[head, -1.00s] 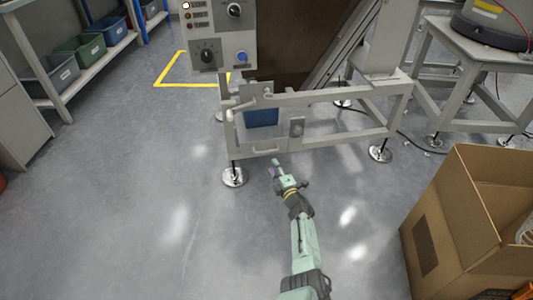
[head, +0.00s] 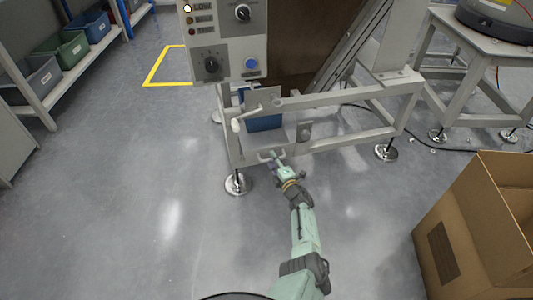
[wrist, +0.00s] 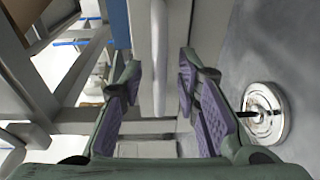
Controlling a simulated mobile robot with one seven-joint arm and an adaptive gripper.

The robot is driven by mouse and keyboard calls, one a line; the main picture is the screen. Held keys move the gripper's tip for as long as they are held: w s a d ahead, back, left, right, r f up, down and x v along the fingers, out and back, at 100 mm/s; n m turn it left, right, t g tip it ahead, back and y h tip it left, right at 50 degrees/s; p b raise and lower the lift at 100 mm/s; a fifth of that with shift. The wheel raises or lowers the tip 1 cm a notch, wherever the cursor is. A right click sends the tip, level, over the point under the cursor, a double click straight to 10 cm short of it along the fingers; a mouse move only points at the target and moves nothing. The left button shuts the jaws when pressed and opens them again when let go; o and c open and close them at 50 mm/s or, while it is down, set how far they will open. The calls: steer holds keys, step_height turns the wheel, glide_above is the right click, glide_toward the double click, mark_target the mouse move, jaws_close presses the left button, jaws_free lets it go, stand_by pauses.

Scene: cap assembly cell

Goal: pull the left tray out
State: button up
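The left tray appears to be the grey low unit (head: 246,148) at the lower left of the machine frame, with a small bar handle (head: 264,155) on its front. A blue bin (head: 264,123) shows behind the frame rail above it. My gripper (head: 275,160) is at the handle, low in front of the frame. In the wrist view my gripper (wrist: 158,85) has its two purple-padded fingers apart. A pale bar (wrist: 158,60), seemingly the handle, runs between them, with gaps visible on both sides. The tray's inside is hidden.
A round metal foot (head: 237,184) stands just left of my gripper; it also shows in the wrist view (wrist: 265,113). A lever (head: 243,122) juts from the frame above. A cardboard box (head: 480,225) stands at right. The floor at left is clear.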

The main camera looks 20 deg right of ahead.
steer(key=shift+w, duration=0.3)
steer(key=shift+c, duration=0.5)
jaws_close()
